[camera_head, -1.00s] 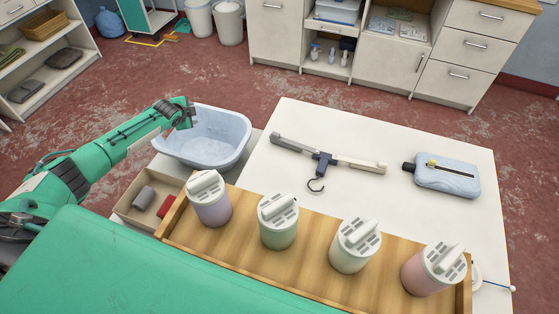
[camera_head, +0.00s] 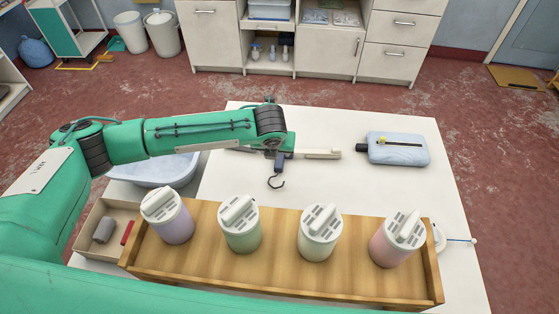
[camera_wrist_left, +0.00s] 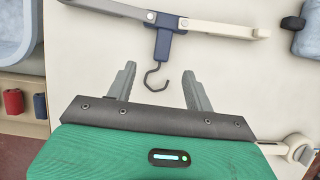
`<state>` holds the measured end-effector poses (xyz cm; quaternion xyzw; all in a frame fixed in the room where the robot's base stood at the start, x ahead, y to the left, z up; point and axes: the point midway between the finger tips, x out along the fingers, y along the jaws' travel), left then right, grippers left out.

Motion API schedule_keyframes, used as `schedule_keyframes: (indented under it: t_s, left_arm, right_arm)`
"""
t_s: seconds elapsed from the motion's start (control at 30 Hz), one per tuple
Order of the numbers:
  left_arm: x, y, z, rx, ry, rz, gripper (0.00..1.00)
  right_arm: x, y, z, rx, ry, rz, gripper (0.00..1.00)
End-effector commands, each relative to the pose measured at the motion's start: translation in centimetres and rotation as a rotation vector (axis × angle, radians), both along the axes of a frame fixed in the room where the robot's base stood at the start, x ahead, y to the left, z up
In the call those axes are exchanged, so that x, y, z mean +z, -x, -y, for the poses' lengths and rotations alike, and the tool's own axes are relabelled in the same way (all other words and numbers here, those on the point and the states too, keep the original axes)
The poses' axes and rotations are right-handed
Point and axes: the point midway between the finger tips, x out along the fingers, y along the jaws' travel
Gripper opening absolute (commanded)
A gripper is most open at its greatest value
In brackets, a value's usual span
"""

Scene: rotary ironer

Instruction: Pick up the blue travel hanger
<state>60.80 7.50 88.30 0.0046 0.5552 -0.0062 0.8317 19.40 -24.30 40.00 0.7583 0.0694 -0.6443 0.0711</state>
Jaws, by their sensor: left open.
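The travel hanger lies on the white table. It has a blue middle (camera_head: 282,164), a pale right arm and a dark hook, and my left arm hides part of its left side. In the left wrist view the hanger's blue middle (camera_wrist_left: 168,40) is beyond the fingertips, and its hook hangs back between them. My left gripper (camera_wrist_left: 159,68) is open and empty, its fingers on either side of the hook. In the head view the end of my left arm is over the hanger and hides the fingers. My right gripper is not in view.
A wooden rack (camera_head: 275,266) with several pastel lidded canisters stands in front of the hanger. A blue basin (camera_head: 155,170) and a small box (camera_head: 92,216) with rolls are to the left. The table's right part is mostly clear.

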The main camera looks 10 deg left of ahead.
Motion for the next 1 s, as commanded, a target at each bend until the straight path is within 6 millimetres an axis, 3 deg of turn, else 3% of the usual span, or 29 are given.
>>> schedule_keyframes:
  t_s: [0.3,0.53,0.8,1.0]
  left_arm:
    - [-4.9,-1.9,0.0,0.001,-0.003,-0.003,0.53]
    - [-6.3,-2.6,0.2,0.0,-0.001,-0.001,0.53]
    - [-9.7,-4.0,0.7,0.002,0.0,-0.002,0.53]
    - [-10.4,-4.3,0.7,0.001,0.0,-0.001,0.53]
  right_arm:
    - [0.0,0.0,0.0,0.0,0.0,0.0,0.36]
    - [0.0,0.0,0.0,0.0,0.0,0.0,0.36]
    - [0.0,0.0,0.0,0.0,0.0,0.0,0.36]
    - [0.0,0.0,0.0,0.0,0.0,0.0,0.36]
